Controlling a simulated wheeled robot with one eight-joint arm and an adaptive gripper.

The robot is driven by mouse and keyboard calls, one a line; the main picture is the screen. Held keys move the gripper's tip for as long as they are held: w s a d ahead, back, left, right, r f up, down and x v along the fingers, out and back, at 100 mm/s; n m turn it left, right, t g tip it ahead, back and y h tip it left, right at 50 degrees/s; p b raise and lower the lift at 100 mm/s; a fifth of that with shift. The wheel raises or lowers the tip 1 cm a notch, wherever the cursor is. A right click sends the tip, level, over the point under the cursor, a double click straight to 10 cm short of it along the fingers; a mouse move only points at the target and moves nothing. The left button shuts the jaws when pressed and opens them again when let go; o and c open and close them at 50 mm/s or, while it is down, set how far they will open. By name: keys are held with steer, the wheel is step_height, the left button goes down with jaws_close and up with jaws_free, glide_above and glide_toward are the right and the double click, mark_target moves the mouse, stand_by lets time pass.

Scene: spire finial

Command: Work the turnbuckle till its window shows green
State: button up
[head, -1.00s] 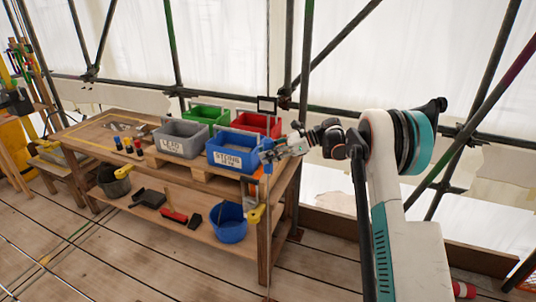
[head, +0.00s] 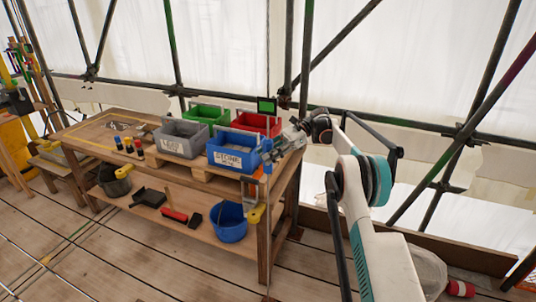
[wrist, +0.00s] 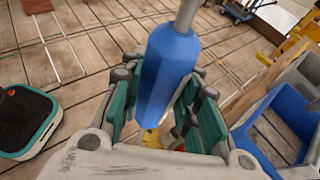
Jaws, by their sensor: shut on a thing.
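The turnbuckle's blue faceted body (wrist: 168,70) stands between my fingers in the wrist view, with a grey rod running from its end. My gripper (wrist: 163,110) is shut on it, a teal pad on each side. In the head view my gripper (head: 274,150) is at the right end of the bench, just right of the blue crate, and the turnbuckle body is hard to make out there. A small dark-framed window (head: 266,105) sits above on the thin upright line and shows green.
The blue stone crate (head: 230,155), grey lead crate (head: 181,139), green crate (head: 206,115) and red crate (head: 257,123) stand on the wooden bench (head: 100,130). A blue bucket (head: 229,222) is on the lower shelf. Scaffold poles rise behind.

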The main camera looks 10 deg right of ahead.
mark_target(268, 129)
stand_by(0.3)
steer(key=o, duration=1.1)
step_height(268, 129, up, 10)
